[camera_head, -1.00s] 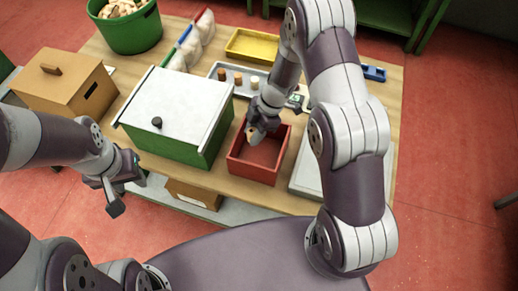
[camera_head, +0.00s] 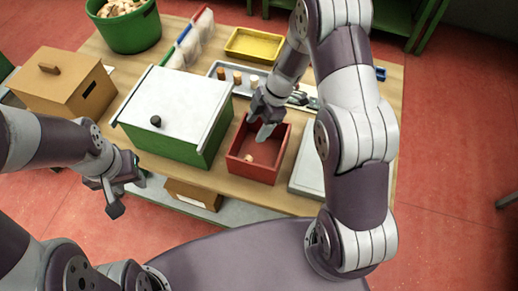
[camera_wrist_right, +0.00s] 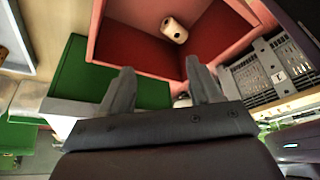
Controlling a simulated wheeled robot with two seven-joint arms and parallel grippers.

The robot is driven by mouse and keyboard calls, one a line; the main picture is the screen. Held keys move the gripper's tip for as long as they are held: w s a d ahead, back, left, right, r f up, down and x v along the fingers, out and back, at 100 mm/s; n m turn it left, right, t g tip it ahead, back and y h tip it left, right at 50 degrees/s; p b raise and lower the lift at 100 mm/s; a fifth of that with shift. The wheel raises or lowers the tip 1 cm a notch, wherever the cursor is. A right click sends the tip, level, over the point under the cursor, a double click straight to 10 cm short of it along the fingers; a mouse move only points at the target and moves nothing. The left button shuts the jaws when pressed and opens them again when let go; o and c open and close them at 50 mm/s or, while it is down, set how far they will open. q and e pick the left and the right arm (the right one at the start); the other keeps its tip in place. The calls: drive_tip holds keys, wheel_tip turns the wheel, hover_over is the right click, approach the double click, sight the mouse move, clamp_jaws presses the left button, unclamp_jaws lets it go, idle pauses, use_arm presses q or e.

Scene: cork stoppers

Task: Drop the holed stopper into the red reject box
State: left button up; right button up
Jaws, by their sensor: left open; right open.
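The red reject box (camera_head: 258,172) stands open on the table, right of the green box. A light cork stopper (camera_head: 248,158) lies on its floor. In the right wrist view the stopper (camera_wrist_right: 174,29) rests inside the red box (camera_wrist_right: 140,55), and a dark spot shows on its side. My right gripper (camera_head: 262,128) is over the back part of the red box. Its fingers (camera_wrist_right: 162,85) are apart with nothing between them. My left gripper (camera_head: 122,192) is open and empty, off the front left of the table.
A grey tray (camera_head: 225,73) with several stoppers lies behind the red box. A green box with a white lid (camera_head: 180,100) stands close on its left. A pale flat plate (camera_head: 308,165) is on its right. A yellow tray (camera_head: 254,45) lies further back.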

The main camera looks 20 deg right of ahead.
drive_tip(key=b+v, duration=0.1)
drive_tip(key=v, duration=0.8)
drive_tip(key=shift+b, duration=0.4)
